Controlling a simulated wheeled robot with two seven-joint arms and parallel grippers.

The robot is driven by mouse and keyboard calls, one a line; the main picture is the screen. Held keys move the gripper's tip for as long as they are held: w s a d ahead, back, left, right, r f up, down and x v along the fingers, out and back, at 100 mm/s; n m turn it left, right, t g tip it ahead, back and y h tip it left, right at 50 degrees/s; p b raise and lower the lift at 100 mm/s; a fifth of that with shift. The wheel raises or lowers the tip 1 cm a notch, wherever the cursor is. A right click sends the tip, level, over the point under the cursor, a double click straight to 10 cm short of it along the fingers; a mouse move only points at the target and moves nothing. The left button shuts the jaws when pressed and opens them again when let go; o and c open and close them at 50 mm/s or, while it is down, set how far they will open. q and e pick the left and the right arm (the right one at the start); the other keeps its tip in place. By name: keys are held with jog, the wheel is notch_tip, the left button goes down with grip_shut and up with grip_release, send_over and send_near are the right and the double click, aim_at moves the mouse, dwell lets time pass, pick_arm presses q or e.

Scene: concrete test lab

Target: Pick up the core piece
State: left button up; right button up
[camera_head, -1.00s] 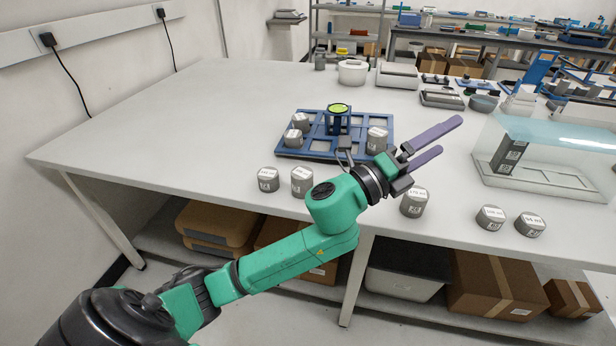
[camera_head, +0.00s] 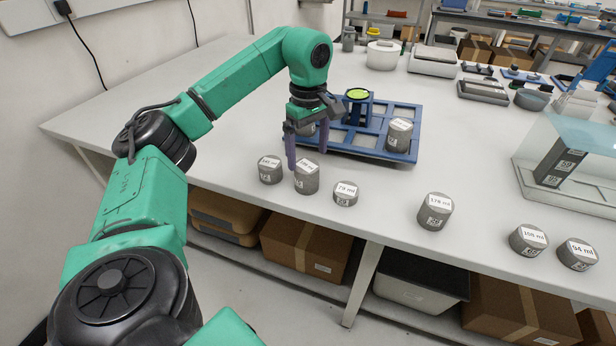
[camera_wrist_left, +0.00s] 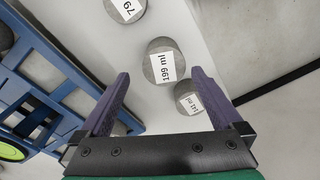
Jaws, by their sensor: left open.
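Several grey cylindrical core pieces with white ml labels stand on the table. My left gripper (camera_head: 307,159) points down, open and empty, with its purple fingers just above and behind the 199 ml core (camera_head: 306,180). In the left wrist view this core (camera_wrist_left: 160,48) lies ahead, between the lines of the open fingers (camera_wrist_left: 161,73). The 141 ml core (camera_head: 270,175) is to its left and the 79 ml core (camera_head: 345,199) to its right. Further right are another core (camera_head: 435,218), the 106 ml core (camera_head: 528,244) and the 94 ml core (camera_head: 577,260). My right gripper is out of view.
A blue rack (camera_head: 372,152) behind the gripper holds cores, one partly hidden, and a blue stand with a green-yellow top (camera_head: 358,94). A clear-walled case (camera_head: 565,165) stands at the right. The table's front edge is close to the cores.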

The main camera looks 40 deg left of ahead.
aim_at(307, 165)
pick_arm(q)
jog(key=f, duration=0.6)
jog(key=shift+s+f+p, duration=0.15)
jog(key=shift+s+p, duration=0.15)
grip_shut()
